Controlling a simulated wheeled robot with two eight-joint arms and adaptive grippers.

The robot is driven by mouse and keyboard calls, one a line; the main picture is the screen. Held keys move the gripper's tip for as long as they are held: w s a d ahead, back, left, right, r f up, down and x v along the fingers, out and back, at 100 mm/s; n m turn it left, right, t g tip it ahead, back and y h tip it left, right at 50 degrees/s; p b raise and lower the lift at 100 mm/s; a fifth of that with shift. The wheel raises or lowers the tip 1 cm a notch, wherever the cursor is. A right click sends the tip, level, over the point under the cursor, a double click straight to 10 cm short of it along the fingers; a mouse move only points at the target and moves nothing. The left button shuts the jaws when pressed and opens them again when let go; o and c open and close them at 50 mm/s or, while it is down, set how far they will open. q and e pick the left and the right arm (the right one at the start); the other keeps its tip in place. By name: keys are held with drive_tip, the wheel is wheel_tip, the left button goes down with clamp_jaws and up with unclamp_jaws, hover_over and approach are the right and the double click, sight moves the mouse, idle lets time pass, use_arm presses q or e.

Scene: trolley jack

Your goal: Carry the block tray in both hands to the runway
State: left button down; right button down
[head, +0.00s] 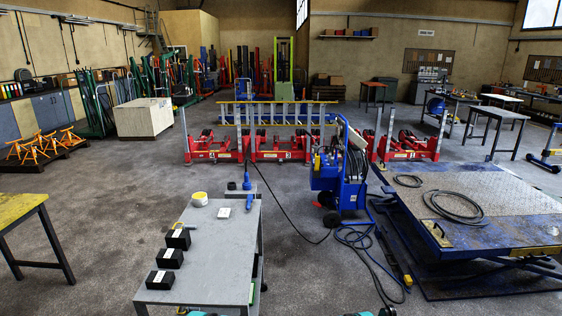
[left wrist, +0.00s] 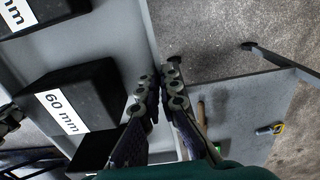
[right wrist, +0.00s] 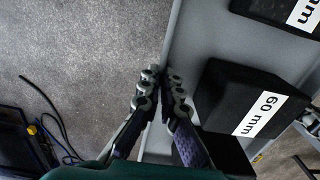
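The grey block tray (left wrist: 118,32) holds black blocks (left wrist: 88,82), one labelled 60 mm. It shows in both wrist views, also in the right wrist view (right wrist: 205,45), but I cannot make it out in the head view. My left gripper (left wrist: 160,85) has its fingers close together on either side of the tray's rim. My right gripper (right wrist: 163,85) has the opposite rim between its fingers the same way. The finger contact is partly hidden. In the head view only teal bits of my grippers show at the bottom edge. A blue platform with a metal-plated deck (head: 500,187) stands right, possibly the runway.
A grey table (head: 215,275) with several labelled black blocks (head: 165,280) stands front left. A blue wheeled machine (head: 340,175) stands at centre, with cables on the floor before the platform. Red jacks (head: 280,147) stand behind.

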use_arm(q)
drive_tip(key=shift+s, duration=0.1)
use_arm(e)
drive_tip(key=shift+s, duration=0.1)
